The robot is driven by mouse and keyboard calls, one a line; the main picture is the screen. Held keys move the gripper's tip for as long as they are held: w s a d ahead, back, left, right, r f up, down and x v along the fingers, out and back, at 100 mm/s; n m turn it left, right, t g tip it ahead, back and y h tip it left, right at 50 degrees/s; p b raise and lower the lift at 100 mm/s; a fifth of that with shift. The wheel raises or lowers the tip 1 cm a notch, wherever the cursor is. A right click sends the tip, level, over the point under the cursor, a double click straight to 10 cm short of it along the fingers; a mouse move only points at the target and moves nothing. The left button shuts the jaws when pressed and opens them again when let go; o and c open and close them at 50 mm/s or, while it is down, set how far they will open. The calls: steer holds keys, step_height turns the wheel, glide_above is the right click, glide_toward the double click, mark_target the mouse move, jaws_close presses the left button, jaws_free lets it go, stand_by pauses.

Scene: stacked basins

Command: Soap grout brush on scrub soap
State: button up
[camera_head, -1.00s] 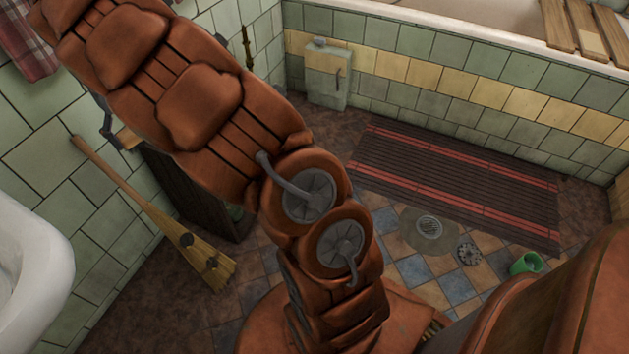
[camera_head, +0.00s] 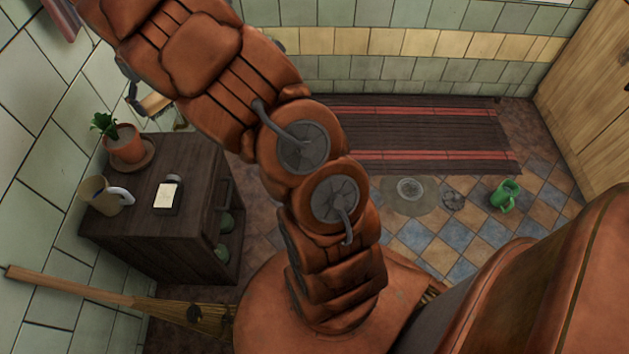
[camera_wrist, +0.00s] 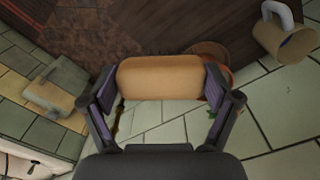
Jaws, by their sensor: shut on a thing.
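My gripper (camera_wrist: 162,82) is shut on the grout brush (camera_wrist: 160,77), which shows in the wrist view as a tan wooden block gripped at both ends. Its bristles are hidden in that view. In the head view, a small part of the brush (camera_head: 154,103) shows at the upper left, beside my arm and above the cabinet area. The scrub soap (camera_head: 166,195) looks like a pale cream block on a dark holder, on top of the dark wooden cabinet. The brush is apart from the soap. The soap cannot be made out in the wrist view.
The cabinet (camera_head: 150,240) also bears a potted plant (camera_head: 124,143) and a beige mug (camera_head: 104,196), both near the soap. A broom (camera_head: 70,284) leans in front of the cabinet. A green watering can (camera_head: 506,195) and a dark striped mat (camera_head: 420,140) are on the floor.

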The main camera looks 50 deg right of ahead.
steer(key=s+d+f+n+b, duration=0.1)
steer(key=s+d+f, duration=0.3)
steer(key=d+f, duration=1.05)
steer(key=s+d+f+n+b, duration=0.1)
steer(key=s+d+f, duration=0.3)
steer(key=d+f, duration=1)
steer(key=s+d+f+n, duration=0.2)
steer(key=s+d+f, duration=0.2)
steer(key=s+f, duration=0.25)
steer(key=s+d+f+n, duration=0.1)
steer(key=s+d+f, duration=0.35)
steer(key=f, duration=0.35)
steer(key=s+f+b, duration=0.2)
steer(key=f+b, duration=0.1)
steer(key=f, duration=0.3)
steer(key=s+f+n+b, duration=0.1)
steer(key=s+f+b, duration=0.2)
steer(key=f, duration=0.3)
steer(key=s+a+f+n+b, duration=0.1)
steer(key=s+f+b, duration=0.2)
steer(key=f, duration=0.3)
steer(key=shift+s+f, duration=0.15)
steer(key=shift+f, duration=0.2)
steer(key=shift+d+f+b, duration=0.1)
steer(key=shift+f+b, duration=0.35)
steer(key=shift+b, duration=0.1)
steer(key=shift+f+p, duration=0.1)
steer(key=shift+p, duration=0.2)
